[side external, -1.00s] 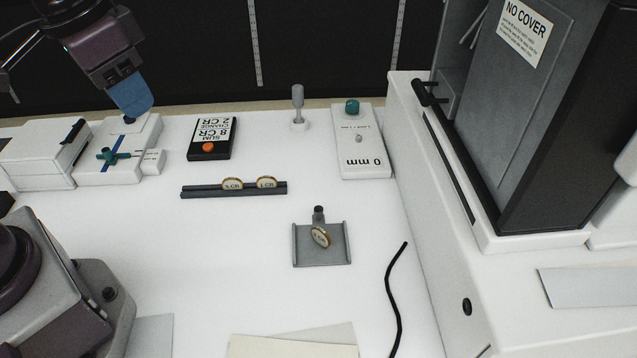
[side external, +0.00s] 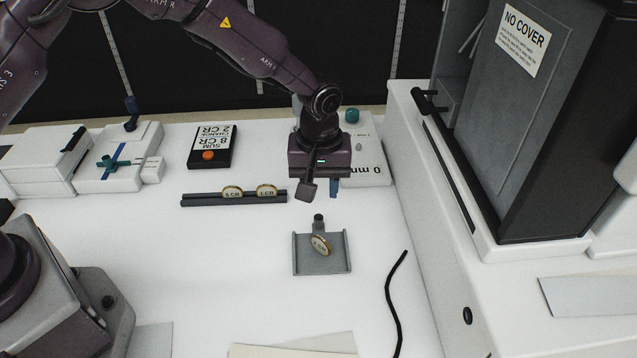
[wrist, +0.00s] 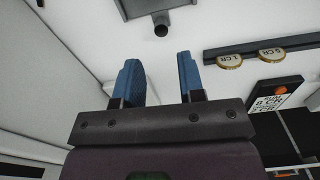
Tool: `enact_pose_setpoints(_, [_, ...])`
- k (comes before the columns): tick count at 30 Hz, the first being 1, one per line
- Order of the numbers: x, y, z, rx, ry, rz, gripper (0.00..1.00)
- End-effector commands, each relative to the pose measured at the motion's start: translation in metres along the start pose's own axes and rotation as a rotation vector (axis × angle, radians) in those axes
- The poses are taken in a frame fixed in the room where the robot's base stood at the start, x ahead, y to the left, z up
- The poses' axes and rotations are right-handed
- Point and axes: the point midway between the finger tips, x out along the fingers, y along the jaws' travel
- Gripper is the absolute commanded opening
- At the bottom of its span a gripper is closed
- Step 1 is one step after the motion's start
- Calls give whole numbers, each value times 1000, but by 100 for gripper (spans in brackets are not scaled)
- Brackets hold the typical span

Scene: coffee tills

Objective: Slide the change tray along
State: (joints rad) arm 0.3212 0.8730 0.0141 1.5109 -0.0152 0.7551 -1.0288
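The change tray (side external: 303,262) is a small grey tray with raised side walls and a short dark knob (side external: 319,220) on its far edge. A gold-rimmed coin (side external: 320,245) stands tilted in it. My gripper (side external: 334,188) is above the counter, just beyond the knob, pointing down. In the wrist view my gripper's two blue fingers (wrist: 158,75) are apart with nothing between them. The knob (wrist: 160,28) and part of the tray (wrist: 142,12) show ahead of the fingertips there, apart from them.
A dark rail (side external: 208,199) with two coins lies left of the tray. A black sign card (side external: 222,135) and a white box with levers (side external: 142,170) stand behind. A "0 mm" gauge block (side external: 372,175) is partly behind my gripper. A black cable (side external: 391,300) lies to the right.

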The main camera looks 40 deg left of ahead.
Motion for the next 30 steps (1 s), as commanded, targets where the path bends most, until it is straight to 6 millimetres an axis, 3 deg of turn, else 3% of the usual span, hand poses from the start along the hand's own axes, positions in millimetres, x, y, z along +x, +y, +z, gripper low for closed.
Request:
enact_pose_setpoints(7, [11, -2, 1, -61, -2, -3, 36])
enact_pose_setpoints(21, [69, -2, 1, -58, -2, -4, 36])
enact_pose_setpoints(28, [80, -2, 1, -58, -1, -2, 36])
enact_pose_setpoints(30, [80, -2, 1, -58, -1, -2, 22])
